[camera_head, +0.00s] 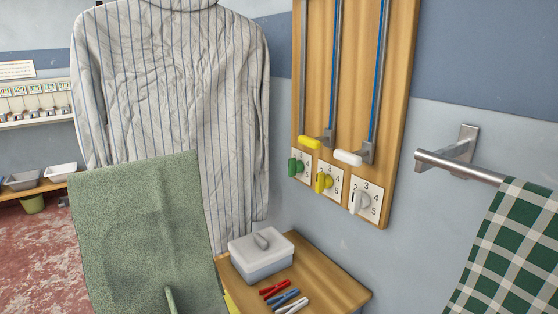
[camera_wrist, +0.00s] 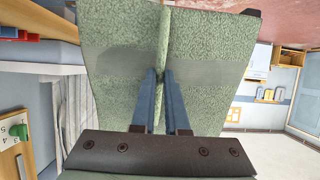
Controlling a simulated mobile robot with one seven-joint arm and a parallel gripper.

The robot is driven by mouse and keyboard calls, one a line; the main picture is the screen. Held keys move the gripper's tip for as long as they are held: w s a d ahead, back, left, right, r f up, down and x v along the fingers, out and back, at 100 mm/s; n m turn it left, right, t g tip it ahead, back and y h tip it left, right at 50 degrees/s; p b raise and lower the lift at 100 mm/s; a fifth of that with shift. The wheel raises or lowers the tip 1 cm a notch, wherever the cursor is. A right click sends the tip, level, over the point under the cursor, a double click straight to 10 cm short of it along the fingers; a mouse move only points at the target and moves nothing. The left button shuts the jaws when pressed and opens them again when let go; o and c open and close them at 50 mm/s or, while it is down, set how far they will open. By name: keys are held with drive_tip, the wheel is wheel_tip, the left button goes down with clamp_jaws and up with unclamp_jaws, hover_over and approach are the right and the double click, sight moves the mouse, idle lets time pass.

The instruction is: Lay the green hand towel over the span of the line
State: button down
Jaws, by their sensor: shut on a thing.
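The green hand towel (camera_head: 140,225) hangs as a broad, nearly flat sheet at the lower left of the head view, in front of a striped shirt. It also fills the middle of the wrist view (camera_wrist: 118,98). My gripper (camera_wrist: 160,74) is shut on a narrow upright fold of the towel, with one blue finger on each side. In the head view the gripper is not visible; a small pinched fold shows low on the towel. I cannot make out the line in either view.
A metal rail (camera_head: 460,168) with a green checked cloth (camera_head: 510,255) juts from the wall at right. A wooden board (camera_head: 350,85) with knobs hangs at centre. Below it, a small wooden table (camera_head: 335,288) holds a lidded box (camera_head: 262,258) and several coloured pegs (camera_head: 290,301).

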drive_tip(key=s+d+p, duration=0.1)
drive_tip(key=s+d, duration=0.3)
drive_tip(key=s, duration=0.2)
drive_tip(key=shift+s+d, duration=0.25)
drive_tip(key=shift+s, duration=0.05)
idle(0.3)
